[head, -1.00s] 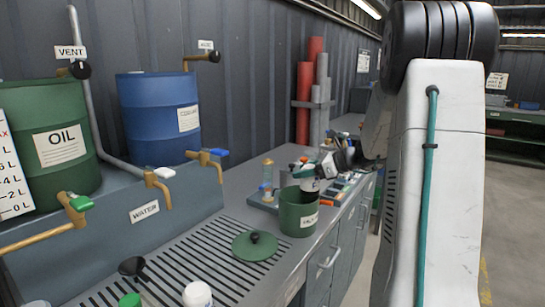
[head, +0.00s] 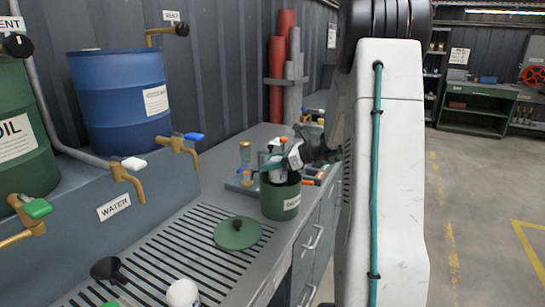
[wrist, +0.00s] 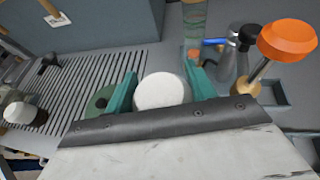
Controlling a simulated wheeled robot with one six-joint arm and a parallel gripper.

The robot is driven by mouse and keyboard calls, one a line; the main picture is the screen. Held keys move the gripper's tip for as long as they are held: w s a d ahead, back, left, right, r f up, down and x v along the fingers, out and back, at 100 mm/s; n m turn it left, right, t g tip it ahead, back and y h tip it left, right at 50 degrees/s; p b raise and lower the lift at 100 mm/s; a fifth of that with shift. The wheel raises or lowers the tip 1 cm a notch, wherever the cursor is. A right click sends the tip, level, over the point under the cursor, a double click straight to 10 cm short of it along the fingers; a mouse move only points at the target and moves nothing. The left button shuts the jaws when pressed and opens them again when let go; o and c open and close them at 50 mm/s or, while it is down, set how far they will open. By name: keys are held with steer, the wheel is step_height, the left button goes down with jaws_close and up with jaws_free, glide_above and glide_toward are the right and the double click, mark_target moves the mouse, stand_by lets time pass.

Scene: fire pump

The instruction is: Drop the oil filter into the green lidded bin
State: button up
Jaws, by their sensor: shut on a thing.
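The oil filter (wrist: 162,92) is a white cylinder held between the teal fingers of my gripper (wrist: 160,78) in the wrist view. In the head view my gripper (head: 272,164) is over the green bin (head: 282,203), with the filter (head: 278,177) at the bin's mouth; its lower end seems hidden by the rim. I cannot tell how deep it reaches. The bin is open and upright on the counter. Its round green lid (head: 237,236) with a black knob lies flat on the slatted drain. The lid shows partly in the wrist view (wrist: 93,104), behind a finger.
A tray (head: 238,184) with bottles stands behind the bin. An orange-handled tool (wrist: 288,40) stands close right in the wrist view. A white-capped container (head: 183,294) and a black funnel (head: 107,268) are at the near left. Brass taps (head: 128,178) jut out over the drain.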

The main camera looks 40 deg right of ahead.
steer(key=o, duration=1.2)
steer(key=v, duration=0.8)
steer(key=shift+w+f, duration=0.1)
steer(key=shift+f, duration=0.05)
